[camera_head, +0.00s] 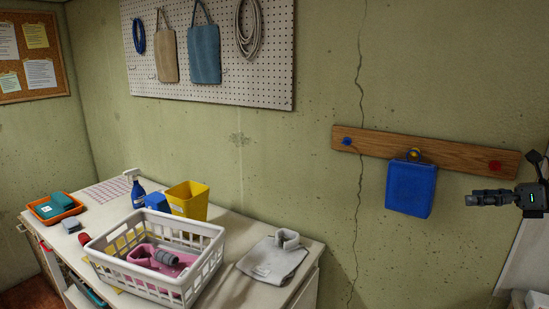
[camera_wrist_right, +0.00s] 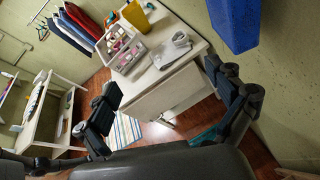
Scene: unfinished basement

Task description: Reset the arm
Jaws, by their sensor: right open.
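My right gripper (camera_head: 488,198) reaches in from the right edge of the head view, in front of the wall and to the right of the blue bag (camera_head: 411,188). A clear gap shows between the two in the picture. In the right wrist view my right gripper (camera_wrist_right: 170,96) has its two fingers wide apart with nothing between them. The blue bag (camera_wrist_right: 236,22) shows at the top right there, beyond the right finger. My left gripper is in neither view.
A wooden rail (camera_head: 455,157) with coloured pegs carries the bag on its yellow peg. The table (camera_head: 240,220) holds a white basket (camera_head: 205,280), folded grey cloth (camera_head: 275,257), a yellow bin (camera_head: 188,201) and a spray bottle (camera_head: 137,191). A pegboard (camera_head: 270,60) hangs above.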

